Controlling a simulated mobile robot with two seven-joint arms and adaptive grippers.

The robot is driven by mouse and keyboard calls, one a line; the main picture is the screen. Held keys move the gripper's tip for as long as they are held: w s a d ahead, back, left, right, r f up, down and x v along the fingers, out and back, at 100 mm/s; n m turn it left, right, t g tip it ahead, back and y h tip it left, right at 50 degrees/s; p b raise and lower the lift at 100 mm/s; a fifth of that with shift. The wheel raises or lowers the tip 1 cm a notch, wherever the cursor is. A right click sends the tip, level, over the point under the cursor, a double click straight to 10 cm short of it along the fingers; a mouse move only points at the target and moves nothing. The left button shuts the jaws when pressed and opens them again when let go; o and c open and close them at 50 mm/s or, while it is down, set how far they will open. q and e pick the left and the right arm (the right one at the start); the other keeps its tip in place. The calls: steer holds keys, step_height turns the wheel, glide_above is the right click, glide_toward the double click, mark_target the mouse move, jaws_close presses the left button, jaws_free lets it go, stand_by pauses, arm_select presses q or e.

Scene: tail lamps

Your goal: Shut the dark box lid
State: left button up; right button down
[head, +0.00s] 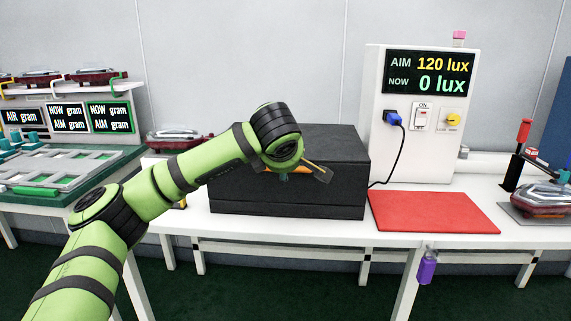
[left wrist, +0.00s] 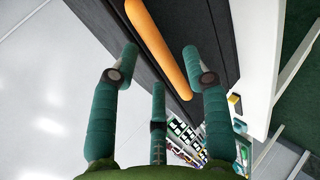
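The dark box (head: 240,197) stands on the white table in the head view. Its black lid (head: 335,145) looks down on it, with a thin seam low on the front; whether it is fully seated I cannot tell. An orange handle bar (head: 290,170) shows on its front, partly hidden by my left wrist. In the left wrist view, the orange bar (left wrist: 158,45) runs between the spread teal fingers of my left gripper (left wrist: 160,58). The fingers are open and not closed on the bar; contact is unclear. My right gripper is not in view.
A white panel (head: 425,150) reading "AIM 120 lux, NOW 0 lux" stands right of the box, with a blue plug and black cable. A red mat (head: 432,212) lies clear beside the box. Tail lamps stand at the far right (head: 545,198) and behind the box's left side (head: 180,140).

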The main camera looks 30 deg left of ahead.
arm_select(q)
steer(key=v, duration=1.2)
stand_by(0.4)
